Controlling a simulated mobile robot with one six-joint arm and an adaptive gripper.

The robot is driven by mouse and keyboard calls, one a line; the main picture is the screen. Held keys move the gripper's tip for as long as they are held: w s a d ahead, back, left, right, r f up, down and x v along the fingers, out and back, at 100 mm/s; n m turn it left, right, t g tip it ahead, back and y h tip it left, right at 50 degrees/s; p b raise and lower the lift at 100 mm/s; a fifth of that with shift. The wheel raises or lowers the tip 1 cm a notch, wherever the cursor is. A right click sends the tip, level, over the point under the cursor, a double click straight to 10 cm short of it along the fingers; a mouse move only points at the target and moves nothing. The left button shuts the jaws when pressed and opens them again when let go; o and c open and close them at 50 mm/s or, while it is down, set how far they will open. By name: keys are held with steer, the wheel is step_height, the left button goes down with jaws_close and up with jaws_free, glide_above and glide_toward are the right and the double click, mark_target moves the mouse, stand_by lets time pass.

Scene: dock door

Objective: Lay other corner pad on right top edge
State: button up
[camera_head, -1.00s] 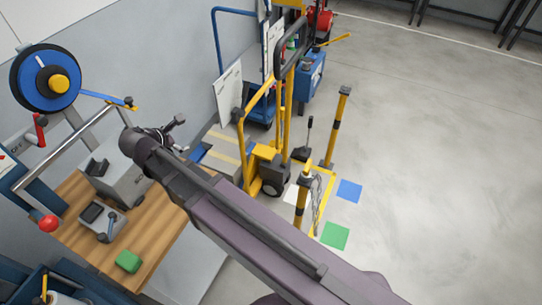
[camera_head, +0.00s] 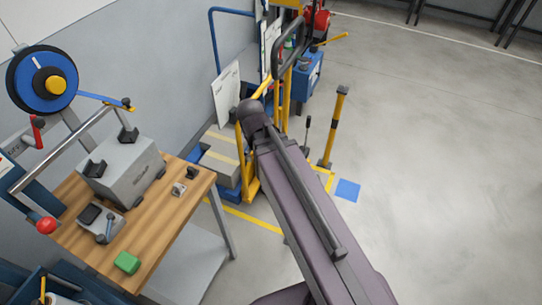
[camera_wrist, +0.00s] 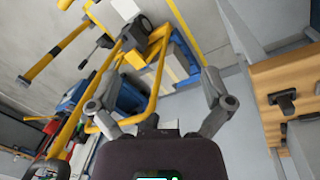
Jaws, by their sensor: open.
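A grey box (camera_head: 130,175) stands on the wooden bench. A dark corner pad (camera_head: 95,168) sits on its left top edge, and another dark pad-like piece (camera_head: 128,134) sits at its far top corner. A small dark piece (camera_head: 192,173) and a small grey piece (camera_head: 178,188) lie on the bench right of the box; I cannot tell whether either is a pad. My gripper (camera_wrist: 160,98) is open and empty in the wrist view, its fingers apart above the floor beside the bench. In the head view my arm hides it.
The wooden bench (camera_head: 150,235) also carries a green block (camera_head: 127,262) and a grey device (camera_head: 103,222). A strap reel (camera_head: 42,80) stands at its left. Floor at right is clear.

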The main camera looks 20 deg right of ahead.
steer(key=s+d+m, duration=0.1)
steer(key=s+d+m+y, duration=0.1)
steer(key=m, duration=0.1)
steer(key=shift+s+d+f+g, duration=0.1)
steer(key=shift+s+d+g, duration=0.2)
steer(key=shift+d, duration=0.1)
steer(key=shift+w, duration=0.1)
